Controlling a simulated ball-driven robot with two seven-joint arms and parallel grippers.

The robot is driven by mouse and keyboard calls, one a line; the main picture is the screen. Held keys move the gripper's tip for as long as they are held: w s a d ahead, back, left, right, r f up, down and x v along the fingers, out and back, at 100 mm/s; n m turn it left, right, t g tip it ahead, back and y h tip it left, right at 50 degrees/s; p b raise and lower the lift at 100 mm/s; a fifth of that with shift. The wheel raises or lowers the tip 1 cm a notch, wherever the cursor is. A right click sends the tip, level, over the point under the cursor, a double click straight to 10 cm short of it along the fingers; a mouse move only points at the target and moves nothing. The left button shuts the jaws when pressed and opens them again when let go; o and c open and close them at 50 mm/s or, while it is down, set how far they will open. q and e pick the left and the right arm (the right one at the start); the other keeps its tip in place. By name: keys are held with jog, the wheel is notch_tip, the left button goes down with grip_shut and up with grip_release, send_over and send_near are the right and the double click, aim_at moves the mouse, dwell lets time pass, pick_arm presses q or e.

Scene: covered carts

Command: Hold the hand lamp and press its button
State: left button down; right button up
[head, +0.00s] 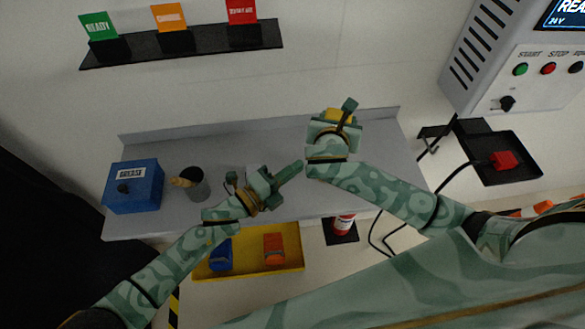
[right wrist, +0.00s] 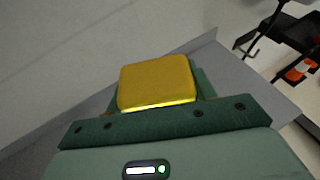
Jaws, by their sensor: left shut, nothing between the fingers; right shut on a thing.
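The hand lamp (head: 337,115) is a yellow block held up at my right gripper (head: 343,118), above the back right part of the grey bench. In the right wrist view the lamp (right wrist: 158,83) shows a plain yellow face with a brighter strip along its lower edge. My right gripper is shut on it, and the fingers hide part of it. I cannot make out its button. My left gripper (head: 292,171) is shut and empty, to the left of and below the lamp, apart from it, pointing toward my right forearm.
The grey bench (head: 270,140) carries a blue box (head: 134,185) and a dark cup (head: 195,185) at left. A yellow tray (head: 290,258) with a blue and an orange item lies below. A black tray (head: 500,165) with a red item and the control cabinet (head: 500,55) are at right.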

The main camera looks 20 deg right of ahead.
jog(key=shift+a+f, duration=0.1)
jog(key=shift+f, duration=0.05)
jog(key=o, duration=1.4)
jog(key=shift+c, duration=0.2)
